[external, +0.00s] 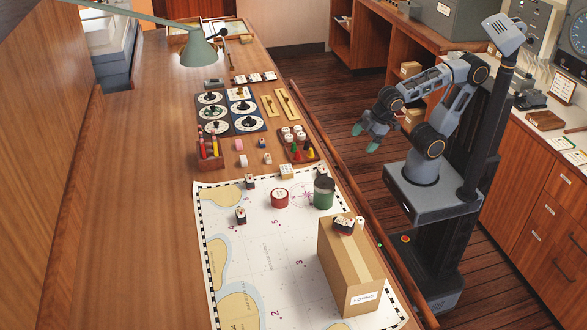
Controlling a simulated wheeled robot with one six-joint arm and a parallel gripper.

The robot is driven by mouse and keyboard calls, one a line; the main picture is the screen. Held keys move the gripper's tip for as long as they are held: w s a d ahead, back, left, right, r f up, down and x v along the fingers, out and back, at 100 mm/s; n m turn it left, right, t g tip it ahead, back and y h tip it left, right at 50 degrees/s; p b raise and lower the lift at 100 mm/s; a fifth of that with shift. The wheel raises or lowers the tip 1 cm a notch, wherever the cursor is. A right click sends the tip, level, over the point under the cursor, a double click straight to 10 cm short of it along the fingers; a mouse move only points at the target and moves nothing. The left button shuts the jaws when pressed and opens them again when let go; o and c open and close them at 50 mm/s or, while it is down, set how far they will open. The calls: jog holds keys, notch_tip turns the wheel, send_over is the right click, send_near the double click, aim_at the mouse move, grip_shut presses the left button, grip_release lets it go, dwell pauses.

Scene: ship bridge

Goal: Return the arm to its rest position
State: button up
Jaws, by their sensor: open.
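My gripper (364,138) has green-tipped fingers spread apart, with nothing between them. It hangs in the air over the gap beside the long wooden chart table (150,200), to the right of its edge. My arm is folded above my base, with its elbow raised and the wrist angled down to the left. The gripper touches nothing that I can see.
On the table lie a chart (270,250), a cardboard box (352,265) with a small dark item on top, a green jar (324,193), a red tin (280,198) and a wooden tray (299,146). A lamp (198,50) overhangs the far end. Wooden cabinets (540,190) stand right.

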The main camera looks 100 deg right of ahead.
jog(key=s+m, duration=0.1)
jog(key=s+f+m, duration=0.1)
jog(key=s+m+g+y, duration=0.1)
jog(key=shift+a+f, duration=0.15)
jog(key=shift+a, duration=0.2)
